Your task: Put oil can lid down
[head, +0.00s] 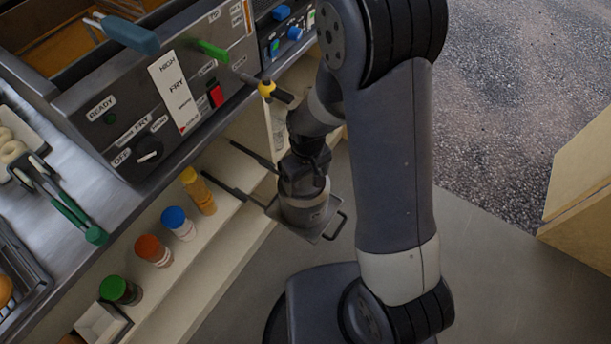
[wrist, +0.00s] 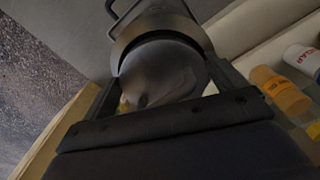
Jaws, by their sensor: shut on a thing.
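My gripper (head: 303,180) points down over the grey oil can (head: 303,212), which stands on a pull-out tray (head: 328,233). In the wrist view, my gripper (wrist: 165,72) has its fingers on both sides of a round dark lid (wrist: 155,70) with a raised ridge, and is shut on it. The can's rim (wrist: 160,37) shows just beyond the lid. I cannot tell whether the lid touches the can or is slightly above it. My gripper hides much of the lid in the head view.
The tray's rails reach out from a shelf holding a yellow bottle (head: 198,190), a blue-capped bottle (head: 177,222), an orange-capped jar (head: 152,249) and a green-capped jar (head: 120,290). The fryer panel (head: 155,100) is above. Open floor (head: 470,235) lies right.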

